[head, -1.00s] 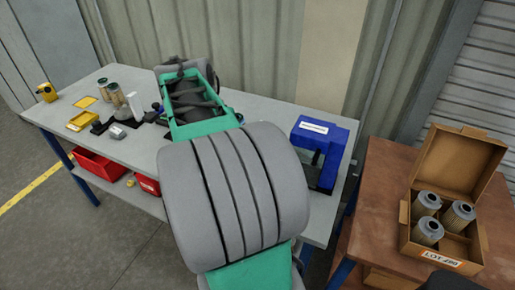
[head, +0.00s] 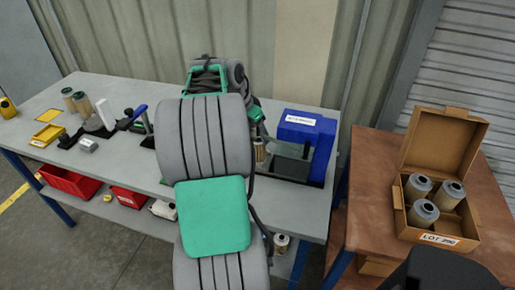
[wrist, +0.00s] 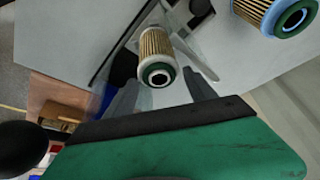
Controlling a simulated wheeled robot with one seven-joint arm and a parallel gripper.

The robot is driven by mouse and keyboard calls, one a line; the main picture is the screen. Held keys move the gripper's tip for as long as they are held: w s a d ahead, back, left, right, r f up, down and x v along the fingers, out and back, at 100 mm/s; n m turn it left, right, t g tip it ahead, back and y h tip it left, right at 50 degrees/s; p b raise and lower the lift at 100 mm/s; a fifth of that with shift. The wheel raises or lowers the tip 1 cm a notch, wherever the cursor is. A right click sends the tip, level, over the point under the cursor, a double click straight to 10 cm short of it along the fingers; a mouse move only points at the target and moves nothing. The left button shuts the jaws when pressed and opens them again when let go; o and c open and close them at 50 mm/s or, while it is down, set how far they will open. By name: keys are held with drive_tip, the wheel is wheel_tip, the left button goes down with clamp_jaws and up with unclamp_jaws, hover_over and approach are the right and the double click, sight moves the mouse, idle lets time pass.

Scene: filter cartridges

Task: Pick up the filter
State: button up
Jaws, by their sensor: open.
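A filter (wrist: 155,50) with a tan pleated body and a dark green end ring shows in the wrist view, just beyond the gap between my fingers. My gripper (wrist: 161,84) is open, with one finger on each side below the filter's near end; I cannot tell whether they touch it. A second filter (wrist: 270,14) with a green end is cut off at the top right. In the head view a filter (head: 260,151) stands beside the blue machine, partly hidden by my arm, which also hides my gripper there.
The blue machine (head: 306,133) stands at the bench's right end. A cardboard box (head: 408,226) with three filters sits open on the brown table (head: 371,180). Two filters (head: 82,106), a yellow tray (head: 46,135) and a clamp (head: 137,114) are on the bench's left. Red bins (head: 70,182) sit below.

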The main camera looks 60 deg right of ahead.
drive_tip(key=x, duration=0.4)
drive_tip(key=shift+f, duration=0.25)
drive_tip(key=shift+c, duration=0.2)
drive_tip(key=shift+r, duration=0.1)
drive_tip(key=c, duration=1)
